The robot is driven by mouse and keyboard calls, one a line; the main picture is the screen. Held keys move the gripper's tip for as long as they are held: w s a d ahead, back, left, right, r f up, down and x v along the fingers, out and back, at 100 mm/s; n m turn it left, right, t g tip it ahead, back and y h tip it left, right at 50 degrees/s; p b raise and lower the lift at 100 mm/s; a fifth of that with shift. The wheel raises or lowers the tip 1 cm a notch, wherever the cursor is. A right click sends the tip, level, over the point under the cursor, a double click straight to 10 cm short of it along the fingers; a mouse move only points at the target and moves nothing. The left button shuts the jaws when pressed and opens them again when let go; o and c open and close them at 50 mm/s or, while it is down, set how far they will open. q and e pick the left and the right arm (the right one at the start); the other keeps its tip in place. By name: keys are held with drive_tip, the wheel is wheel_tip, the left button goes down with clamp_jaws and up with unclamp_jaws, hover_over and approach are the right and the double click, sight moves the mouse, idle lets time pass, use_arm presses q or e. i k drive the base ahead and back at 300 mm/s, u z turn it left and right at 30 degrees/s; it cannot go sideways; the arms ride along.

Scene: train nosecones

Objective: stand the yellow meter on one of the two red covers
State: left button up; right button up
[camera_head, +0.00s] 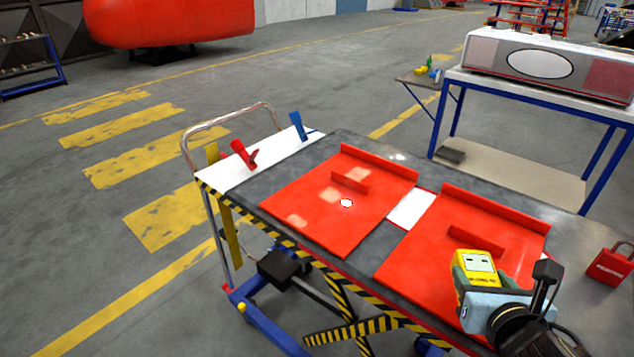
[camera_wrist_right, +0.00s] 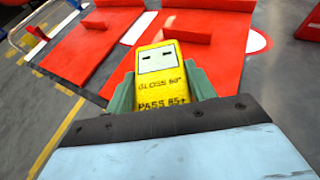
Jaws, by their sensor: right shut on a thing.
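The yellow meter (camera_head: 476,268) has a pale top panel and dark lettering. My right gripper (camera_head: 484,290) is shut on it, in front of the nearer part of the right red cover (camera_head: 425,240). In the right wrist view the meter (camera_wrist_right: 160,80) sits between the green fingers (camera_wrist_right: 162,95), its lettering facing the camera. Whether its underside touches the cover is hidden. The left red cover (camera_head: 335,215) lies flat on the cart with nothing standing on it except its own raised handle. My left gripper is not in view.
The covers lie on a dark cart top (camera_head: 255,195) with a striped edge. A red clamp (camera_head: 244,155) and a blue clamp (camera_head: 298,126) are at its left end. A red padlock-shaped block (camera_head: 608,264) is at the right. A blue-framed table (camera_head: 540,90) stands behind.

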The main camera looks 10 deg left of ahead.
sight(328, 216)
drive_tip(key=u, duration=0.75)
drive_tip(key=i, duration=0.4)
drive_tip(key=u, duration=0.45)
